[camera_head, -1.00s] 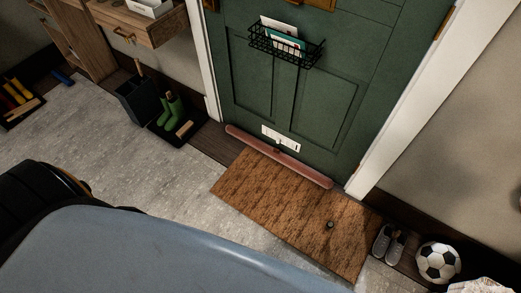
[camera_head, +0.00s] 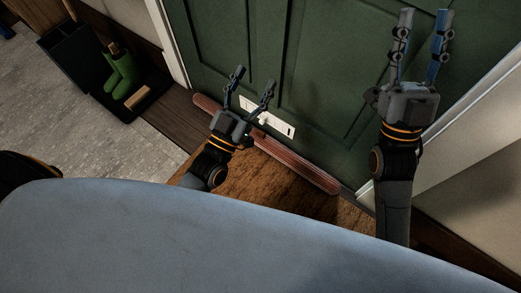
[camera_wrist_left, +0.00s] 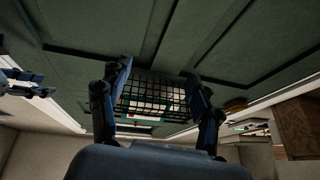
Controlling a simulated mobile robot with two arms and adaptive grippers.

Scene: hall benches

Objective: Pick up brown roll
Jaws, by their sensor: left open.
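The brown roll (camera_head: 300,167) is a long reddish-brown draught stopper. It lies along the bottom of the green door, on the far edge of the doormat. In the head view my left gripper (camera_head: 250,80) is open and empty, in front of the door; its wrist hides part of the roll. My right gripper (camera_head: 423,20) is open and empty, higher and further right, in front of the door. In the left wrist view the left fingers (camera_wrist_left: 160,80) are spread toward the door and its wire basket (camera_wrist_left: 150,97); the roll does not show there.
The green door (camera_head: 300,60) has a white letter plate (camera_head: 284,128) low down. The brown doormat (camera_head: 245,178) lies before it. Green boots (camera_head: 121,72) stand on a dark tray at the left, beside a dark bin (camera_head: 68,47). The white door frame (camera_head: 470,108) is at the right.

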